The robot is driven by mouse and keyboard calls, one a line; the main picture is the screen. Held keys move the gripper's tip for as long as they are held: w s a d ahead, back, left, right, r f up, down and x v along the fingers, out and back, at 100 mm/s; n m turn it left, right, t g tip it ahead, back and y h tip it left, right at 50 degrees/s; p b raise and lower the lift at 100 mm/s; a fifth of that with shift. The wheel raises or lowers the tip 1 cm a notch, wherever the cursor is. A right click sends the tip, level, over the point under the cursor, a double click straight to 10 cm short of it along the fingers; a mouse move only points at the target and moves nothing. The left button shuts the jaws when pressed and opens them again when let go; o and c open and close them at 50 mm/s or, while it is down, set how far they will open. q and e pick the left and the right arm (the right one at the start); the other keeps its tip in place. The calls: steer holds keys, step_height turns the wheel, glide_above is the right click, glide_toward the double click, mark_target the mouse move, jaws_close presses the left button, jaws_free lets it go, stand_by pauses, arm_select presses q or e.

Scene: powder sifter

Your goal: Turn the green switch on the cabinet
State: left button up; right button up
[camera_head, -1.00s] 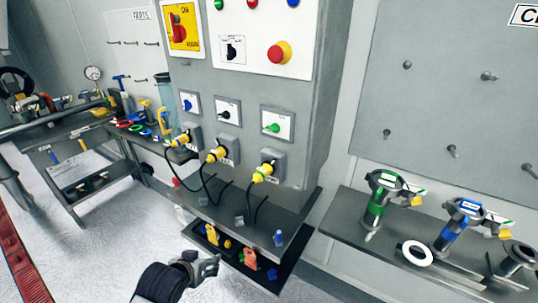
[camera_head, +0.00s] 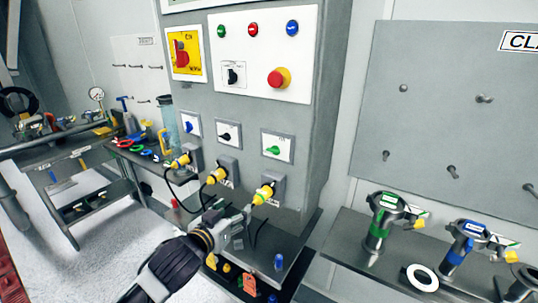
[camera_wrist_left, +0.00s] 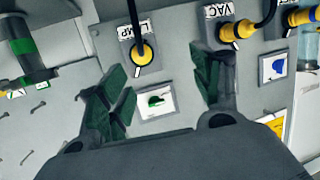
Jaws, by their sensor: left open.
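The green switch (camera_head: 272,149) sits on a white plate on the front of the grey cabinet (camera_head: 258,118), right of the black and blue switches. It also shows in the left wrist view (camera_wrist_left: 155,101), between the two fingers. My left gripper (camera_head: 240,214) is in front of the cabinet, below the green switch and near the yellow plug under it. In the left wrist view the left gripper (camera_wrist_left: 162,92) is open and empty, with its fingers spread on either side of the switch plate and apart from it. My right gripper is not in view.
Yellow plugs with black cables (camera_head: 264,193) stick out below the switches. A red emergency button (camera_head: 278,78) is above. Green and blue tools (camera_head: 384,220) stand on a shelf at the right. A workbench (camera_head: 60,140) with tools is at the left.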

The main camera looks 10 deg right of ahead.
arm_select(q)
steer(key=w+d+r+m+h, duration=0.2)
steer(key=w+d+r+h, duration=0.1)
steer(key=r, duration=0.7)
steer(key=shift+w+d+r+m+t+h, duration=0.2)
steer(key=shift+m+t+h, duration=0.2)
steer(key=shift+h, duration=0.3)
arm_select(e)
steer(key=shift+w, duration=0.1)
